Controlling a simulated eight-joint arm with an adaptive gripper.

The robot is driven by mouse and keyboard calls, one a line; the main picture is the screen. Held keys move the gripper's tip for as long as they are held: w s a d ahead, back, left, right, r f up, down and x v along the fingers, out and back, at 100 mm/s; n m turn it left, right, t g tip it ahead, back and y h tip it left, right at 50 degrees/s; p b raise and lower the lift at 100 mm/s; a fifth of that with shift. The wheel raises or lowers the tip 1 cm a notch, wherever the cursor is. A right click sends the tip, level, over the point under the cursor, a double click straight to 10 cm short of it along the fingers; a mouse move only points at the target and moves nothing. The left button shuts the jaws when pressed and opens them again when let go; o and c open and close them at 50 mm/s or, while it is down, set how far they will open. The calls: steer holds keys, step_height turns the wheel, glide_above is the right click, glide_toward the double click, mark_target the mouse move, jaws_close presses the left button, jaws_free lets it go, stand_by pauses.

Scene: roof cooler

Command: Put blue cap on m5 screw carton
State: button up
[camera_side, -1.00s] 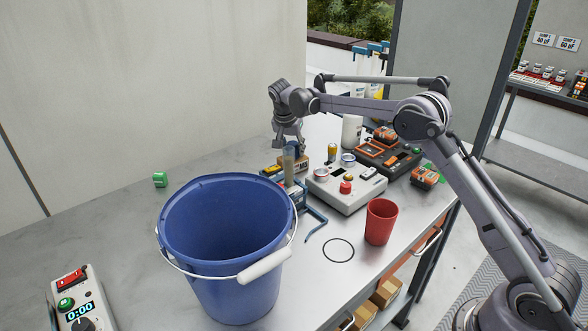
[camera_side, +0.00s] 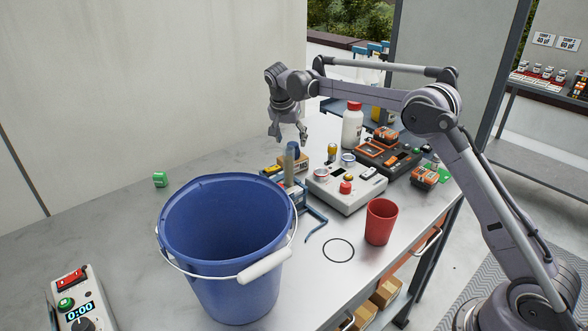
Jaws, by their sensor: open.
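My gripper (camera_side: 289,134) is open and empty, pointing down over the middle of the bench. A small dark blue piece (camera_side: 292,149), apparently the blue cap, stands just below the fingertips, apart from them. It shows at the top of a greyish upright cylinder (camera_side: 289,167); I cannot tell whether it rests on that or on something behind it. The brown M5 screw carton (camera_side: 303,161) is right behind and to the right of the cylinder, partly hidden by it.
A large blue bucket (camera_side: 180,235) fills the front. A blue metal frame (camera_side: 316,222) stands by the cylinder. A grey control box (camera_side: 345,191), red cup (camera_side: 381,222), black ring (camera_side: 338,250) and white red-capped bottle (camera_side: 352,126) lie right. The bench at back left is mostly clear.

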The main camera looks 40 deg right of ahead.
steer(key=s+a+r+n+t+y, duration=0.1)
steer(key=s+a+r+n, duration=0.25)
steer(key=s+r, duration=0.65)
steer(key=s+a+r+n+t+y, duration=0.1)
steer(key=s+a+r+n, duration=0.15)
steer(key=s, duration=0.55)
steer(key=s+a+f+n+t+y, duration=0.1)
steer(key=s+f+n, duration=0.2)
steer(key=s, duration=0.6)
steer(key=s+a+f+n+t+y, duration=0.1)
steer(key=s+f+n+t, duration=0.1)
steer(key=s+f, duration=0.5)
steer(key=s+n, duration=0.1)
steer(key=s, duration=0.2)
steer(key=shift+a, duration=0.4)
